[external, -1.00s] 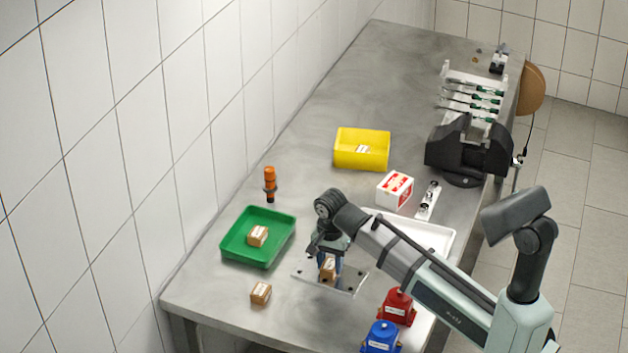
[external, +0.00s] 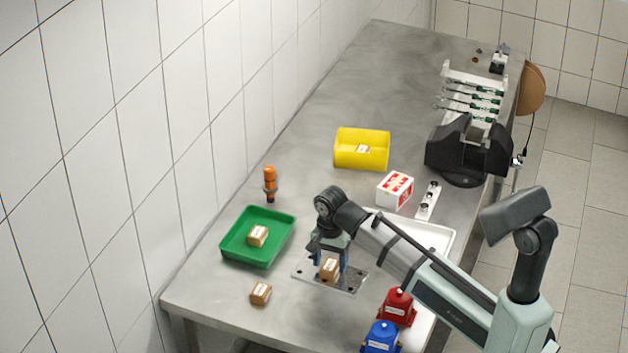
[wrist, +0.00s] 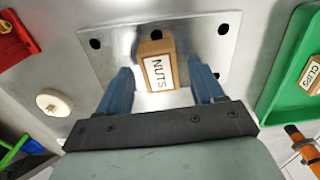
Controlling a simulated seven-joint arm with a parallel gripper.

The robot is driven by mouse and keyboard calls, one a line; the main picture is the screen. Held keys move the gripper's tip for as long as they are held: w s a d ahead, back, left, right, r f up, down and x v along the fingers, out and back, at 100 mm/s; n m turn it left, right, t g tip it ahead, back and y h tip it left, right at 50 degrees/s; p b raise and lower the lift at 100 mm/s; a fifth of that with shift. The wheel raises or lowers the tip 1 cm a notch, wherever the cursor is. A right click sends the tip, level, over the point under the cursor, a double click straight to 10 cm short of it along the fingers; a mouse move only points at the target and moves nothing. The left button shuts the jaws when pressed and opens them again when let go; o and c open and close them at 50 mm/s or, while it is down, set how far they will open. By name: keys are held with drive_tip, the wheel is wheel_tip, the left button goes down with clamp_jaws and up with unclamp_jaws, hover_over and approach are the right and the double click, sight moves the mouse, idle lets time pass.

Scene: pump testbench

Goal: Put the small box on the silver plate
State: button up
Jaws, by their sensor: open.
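The small brown box (external: 330,269), labelled NUTS in the wrist view (wrist: 158,68), stands on the silver plate (external: 350,283). The plate has dark holes near its corners and also fills the middle of the wrist view (wrist: 112,58). My gripper (external: 329,254) is open above the plate. In the wrist view its blue fingers (wrist: 162,80) are on either side of the box, with gaps visible between them and it.
A green bin (external: 238,256) holding a small box is left of the plate. Another small box (external: 260,293) lies on the table in front. Red (external: 397,308) and blue (external: 381,338) housings stand to the right. A yellow bin (external: 362,159) is behind.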

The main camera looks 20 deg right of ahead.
sight(330, 266)
wheel_tip(330, 266, up, 11)
drive_tip(key=shift+r, duration=0.2)
idle(0.3)
drive_tip(key=shift+o, duration=0.5)
